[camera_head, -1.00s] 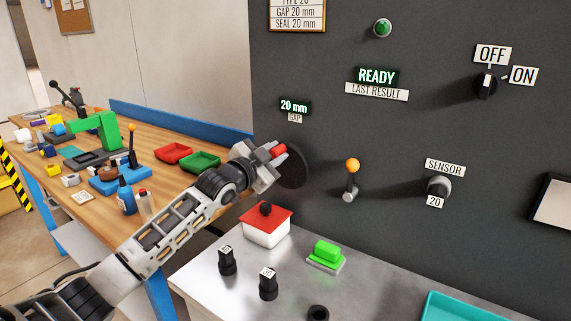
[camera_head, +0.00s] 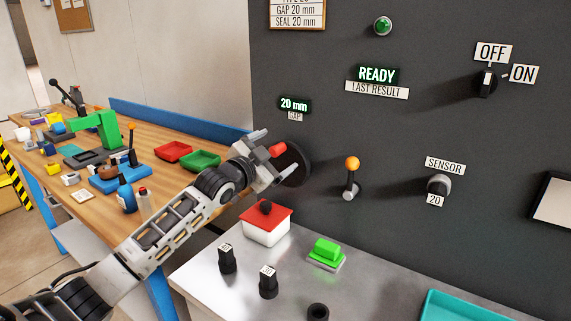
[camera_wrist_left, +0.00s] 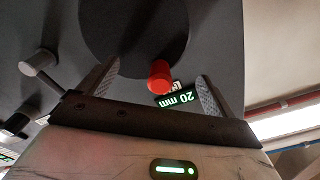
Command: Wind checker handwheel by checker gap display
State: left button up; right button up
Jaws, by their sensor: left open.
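The checker handwheel (camera_head: 297,164) is a dark disc on the grey panel, partly hidden by my left gripper. Its red knob (camera_head: 278,150) sticks out from it. The gap display (camera_head: 294,104) above it reads 20 mm in green. My left gripper (camera_head: 272,153) is open, with one finger on either side of the red knob and visible space around it. In the left wrist view the red knob (camera_wrist_left: 160,76) stands between the open fingers (camera_wrist_left: 157,88), with the dark wheel (camera_wrist_left: 135,35) behind and the display (camera_wrist_left: 175,99) upside down. My right gripper is not in view.
An orange-tipped lever (camera_head: 351,178) and a sensor knob (camera_head: 438,186) are to the right on the panel. Below are a red-topped white box (camera_head: 266,232), a green block (camera_head: 326,250) and black labelled cylinders (camera_head: 227,260) on a metal table. A wooden workbench (camera_head: 100,205) stands left.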

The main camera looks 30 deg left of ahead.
pick_arm(q)
jog(key=shift+s+a, duration=0.2)
jog(key=shift+s, duration=2.65)
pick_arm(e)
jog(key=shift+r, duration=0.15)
